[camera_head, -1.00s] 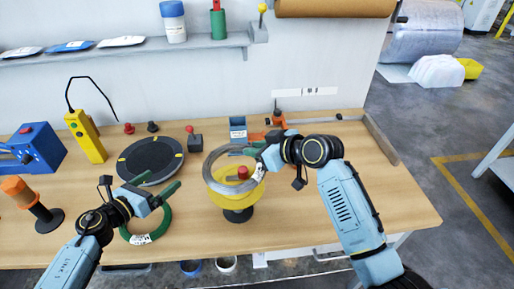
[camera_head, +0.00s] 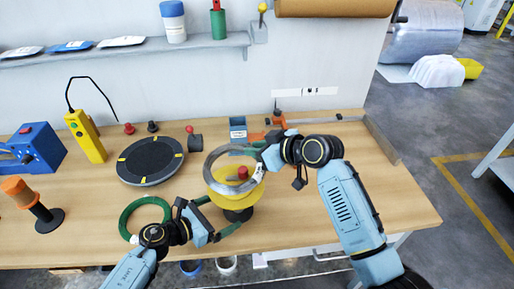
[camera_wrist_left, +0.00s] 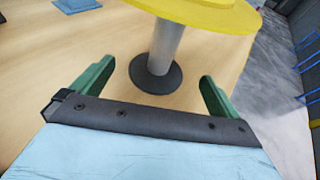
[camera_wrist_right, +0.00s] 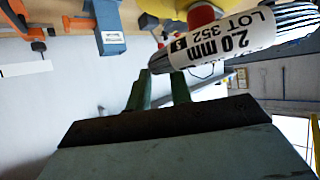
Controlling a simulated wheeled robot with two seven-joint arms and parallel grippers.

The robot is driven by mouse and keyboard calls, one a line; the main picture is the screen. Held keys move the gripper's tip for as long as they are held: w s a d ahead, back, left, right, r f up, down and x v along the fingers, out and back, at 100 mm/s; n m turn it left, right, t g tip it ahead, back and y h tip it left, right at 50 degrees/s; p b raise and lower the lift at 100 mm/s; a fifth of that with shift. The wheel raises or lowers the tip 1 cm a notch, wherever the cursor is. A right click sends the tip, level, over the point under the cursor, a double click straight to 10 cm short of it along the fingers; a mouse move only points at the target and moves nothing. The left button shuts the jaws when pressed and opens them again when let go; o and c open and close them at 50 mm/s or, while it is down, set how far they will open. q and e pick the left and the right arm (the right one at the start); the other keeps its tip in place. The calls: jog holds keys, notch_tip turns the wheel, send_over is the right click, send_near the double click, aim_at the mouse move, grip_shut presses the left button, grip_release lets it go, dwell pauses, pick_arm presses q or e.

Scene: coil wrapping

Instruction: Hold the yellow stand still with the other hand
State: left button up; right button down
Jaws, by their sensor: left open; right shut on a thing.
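The yellow stand (camera_head: 222,187) has a round yellow plate with a red knob on top, a grey post (camera_wrist_left: 167,45) and a dark round base (camera_wrist_left: 155,76) on the bench. My left gripper (camera_head: 217,215) is open, low at the stand; in the left wrist view the post stands upright ahead, between the fingers' lines, with gaps on both sides. My right gripper (camera_head: 262,160) is shut on the labelled part of a grey wire coil (camera_head: 210,165). The coil is tilted over the yellow plate, and the knob shows through it. Whether they touch cannot be told.
A green coil (camera_head: 127,222) lies behind my left wrist. A black turntable (camera_head: 150,160) with yellow marks is to the left of the stand. A small blue box (camera_head: 238,130) and orange tool (camera_head: 278,118) stand at the back. Bench right of my right arm is mostly clear.

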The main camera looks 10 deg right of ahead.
pick_arm(q)
jog(key=shift+x, duration=2.8)
pick_arm(e)
jog(key=shift+r, duration=0.1)
pick_arm(q)
jog(key=shift+a, duration=0.1)
jog(key=c, duration=1.8)
